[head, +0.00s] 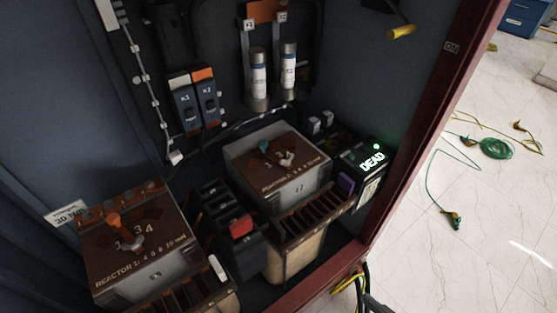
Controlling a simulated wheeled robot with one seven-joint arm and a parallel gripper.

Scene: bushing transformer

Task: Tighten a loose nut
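No nut can be made out for certain at this size. The left reactor unit (160,271) has a brown top with several worn numbers and an orange-tipped part (115,221) standing on it. A row of small orange-brown terminals runs along its back edge. A tag reading about "30 Nm" (68,213) is beside it. The second reactor unit (259,186), in the middle, has a similar brown top with a small teal part (264,146) and a pale fitting (286,158). Whether any fastener is loose cannot be seen. My gripper is not in view.
The dark cabinet has a red frame (419,150) on its right. A box reading "DEAD" (372,161) shows a green light. Two fuses (259,78), two switches (186,107) and a yellow-ended handle (401,31) are inside. Green cable (496,148) lies on the otherwise largely clear pale floor.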

